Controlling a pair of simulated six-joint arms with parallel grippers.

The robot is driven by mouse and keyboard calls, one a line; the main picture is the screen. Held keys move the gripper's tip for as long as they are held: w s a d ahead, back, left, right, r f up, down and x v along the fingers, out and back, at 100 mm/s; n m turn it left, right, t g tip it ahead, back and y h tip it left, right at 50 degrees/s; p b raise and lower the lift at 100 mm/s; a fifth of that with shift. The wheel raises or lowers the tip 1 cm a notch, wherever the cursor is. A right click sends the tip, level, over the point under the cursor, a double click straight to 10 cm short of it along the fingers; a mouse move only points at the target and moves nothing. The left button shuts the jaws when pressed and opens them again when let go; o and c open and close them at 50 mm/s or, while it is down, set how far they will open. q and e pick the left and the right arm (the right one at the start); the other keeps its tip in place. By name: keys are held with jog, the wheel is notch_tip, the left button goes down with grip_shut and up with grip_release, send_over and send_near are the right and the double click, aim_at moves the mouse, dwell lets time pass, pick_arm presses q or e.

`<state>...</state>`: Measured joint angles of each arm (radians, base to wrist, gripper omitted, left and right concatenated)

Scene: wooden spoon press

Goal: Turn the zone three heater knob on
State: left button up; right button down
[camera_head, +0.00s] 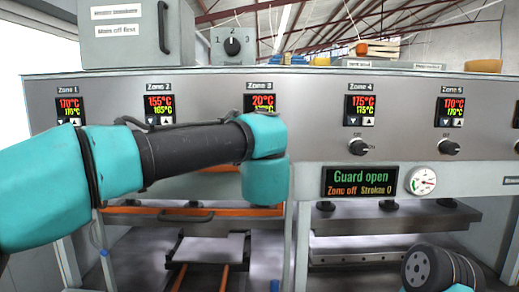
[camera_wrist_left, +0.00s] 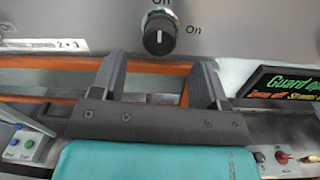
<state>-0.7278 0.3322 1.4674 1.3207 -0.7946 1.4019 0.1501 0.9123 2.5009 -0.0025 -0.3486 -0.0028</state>
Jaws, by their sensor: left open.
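The zone three display (camera_head: 260,106) reads 20°C in red. My left arm covers the knob below it in the head view. In the left wrist view a black heater knob (camera_wrist_left: 160,35) sits on the grey panel, with "Off" above it and "On" to its right. Its white pointer line is upright, toward "Off". My left gripper (camera_wrist_left: 158,64) is open and empty, its two fingers pointing toward the panel. The knob appears beyond the fingertips, between their directions, with no contact visible. In the head view my left gripper is hidden behind my wrist. My right gripper is out of frame.
Zone four (camera_head: 358,147) and zone five (camera_head: 449,147) knobs are right of my left wrist. A status screen (camera_head: 359,181) reads "Guard open", "Zone off", "Strokes 0", beside a round gauge (camera_head: 422,181). Orange bars (camera_wrist_left: 50,66) run below the panel.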

pick_arm(q)
jog(key=w, duration=0.6)
jog(key=shift+w+a, duration=0.1)
jog(key=shift+w, duration=0.3)
jog(key=shift+c, duration=0.3)
jog(key=c, duration=0.8)
